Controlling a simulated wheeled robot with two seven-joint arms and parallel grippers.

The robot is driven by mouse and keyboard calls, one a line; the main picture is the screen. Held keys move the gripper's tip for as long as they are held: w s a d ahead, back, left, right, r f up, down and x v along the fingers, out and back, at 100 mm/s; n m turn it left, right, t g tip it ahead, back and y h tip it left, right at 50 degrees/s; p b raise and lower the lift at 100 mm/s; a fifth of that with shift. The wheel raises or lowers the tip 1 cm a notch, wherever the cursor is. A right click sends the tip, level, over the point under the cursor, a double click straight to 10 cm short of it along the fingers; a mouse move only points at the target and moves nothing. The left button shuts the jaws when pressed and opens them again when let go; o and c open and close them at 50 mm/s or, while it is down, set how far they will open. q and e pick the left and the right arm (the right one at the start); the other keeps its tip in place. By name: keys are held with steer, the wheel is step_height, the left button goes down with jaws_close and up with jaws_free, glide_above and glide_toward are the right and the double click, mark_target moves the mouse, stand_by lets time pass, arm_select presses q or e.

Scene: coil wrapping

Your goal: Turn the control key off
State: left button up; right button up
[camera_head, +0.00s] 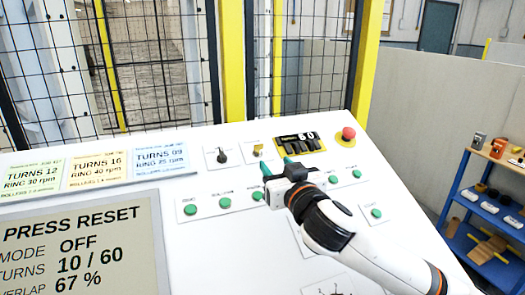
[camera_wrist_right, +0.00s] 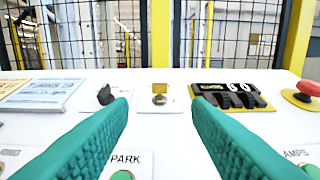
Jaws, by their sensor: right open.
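The control key (camera_head: 258,151) is a small key switch with a yellow tag on a white plate, on the sloping white control panel (camera_head: 235,235). In the right wrist view the key (camera_wrist_right: 160,92) shows between my fingers and beyond their tips. My right gripper (camera_head: 277,165) is open, with its two teal fingers apart and pointing at the key's row. No contact with the key shows. The key's exact turn angle is too small to tell. The display (camera_head: 85,250) reads PRESS RESET, MODE OFF, TURNS 10/60. My left gripper is not in view.
A black selector knob (camera_head: 221,156) is left of the key. A black counter block (camera_head: 299,143) and a red mushroom button (camera_head: 348,133) are to its right. Several green buttons (camera_head: 225,202) lie nearer. A mesh fence (camera_head: 150,70) stands behind; a blue shelf (camera_head: 490,215) is at right.

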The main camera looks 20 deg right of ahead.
mark_target(260, 146)
steer(key=w+p, duration=0.2)
steer(key=w, duration=0.7)
steer(key=shift+w+a, duration=0.15)
steer(key=shift+w, duration=0.2)
steer(key=shift+c, duration=0.3)
jaws_close()
